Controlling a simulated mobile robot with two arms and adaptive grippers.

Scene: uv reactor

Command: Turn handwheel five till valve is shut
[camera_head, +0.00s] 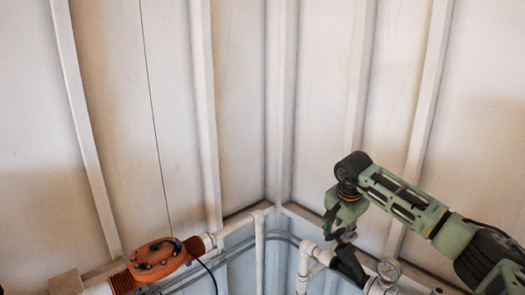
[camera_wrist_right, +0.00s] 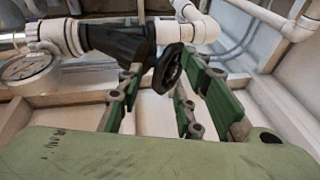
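A black handwheel (camera_wrist_right: 168,68) sits on a black valve body (camera_wrist_right: 112,42) on a white pipe in the right wrist view. I cannot read a number on it. The valve body also shows in the head view (camera_head: 350,266), at lower right. My right gripper (camera_wrist_right: 165,82) is open, with green fingers on both sides of the handwheel. Whether they touch its rim, I cannot tell. In the head view my right gripper (camera_head: 343,228) points down just above the valve, and the handwheel is hidden there. My left gripper is in neither view.
A round gauge (camera_wrist_right: 27,68) is beside the valve; it also shows in the head view (camera_head: 389,271). White pipes (camera_wrist_right: 188,30) run close around the valve. An orange device (camera_head: 158,259) is on a pipe at lower left. Pale panelled walls meet in a corner behind.

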